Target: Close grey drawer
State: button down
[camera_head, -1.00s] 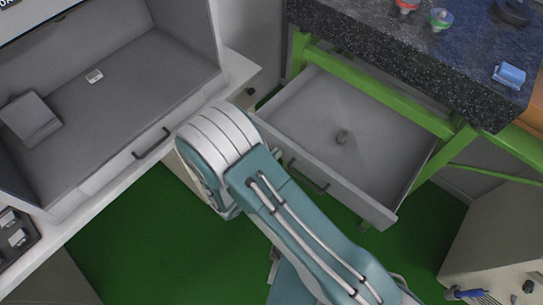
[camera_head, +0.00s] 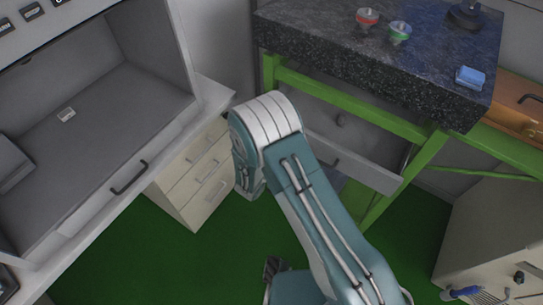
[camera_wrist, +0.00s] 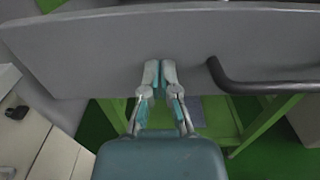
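The grey drawer (camera_head: 372,172) sits partly open under the dark stone worktop, in the green frame. My arm covers the left part of its front in the head view. In the wrist view the grey drawer front (camera_wrist: 100,50) spans the top, with its dark bar handle (camera_wrist: 255,84) to the right of my gripper. My gripper (camera_wrist: 160,66) has its two fingers close together with nothing between them. The fingertips are at the drawer front, left of the handle, and look to be against it; exact contact cannot be told. The head view does not show the fingertips.
The dark worktop (camera_head: 400,80) holds red and green small items and a blue block (camera_head: 470,77). The green frame (camera_head: 345,103) surrounds the drawer. A cream drawer unit (camera_head: 200,178) and a grey cabinet (camera_head: 90,130) stand left. Green floor (camera_head: 160,260) is open in front.

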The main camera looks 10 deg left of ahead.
send_near(308, 112)
jog(key=w+d+r, duration=0.2)
jog(key=w, duration=0.1)
jog(key=w+d+r, duration=0.1)
jog(key=shift+w+d, duration=0.25)
jog(key=shift+w, duration=0.1)
jog(key=shift+w+d+r, duration=0.1)
jog(key=shift+w+d, duration=0.1)
jog(key=shift+w, duration=0.4)
jog(key=shift+r, duration=0.15)
